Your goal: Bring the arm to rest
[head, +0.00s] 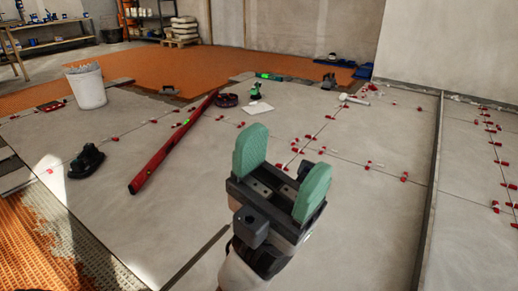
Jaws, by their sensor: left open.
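My left gripper (281,174) is in the lower middle of the head view, raised in front of the grey tiled floor (370,215). Its two green finger pads stand wide apart with nothing between them, so it is open and empty. Part of the floor behind it is hidden. My right gripper does not show.
A long red spirit level (172,145) lies on the tiles. A white bucket (87,87) and a black suction tool (86,161) are at left. Several red clips line the joints. A white wall (450,50) rises at right. Orange matting (230,63) lies behind.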

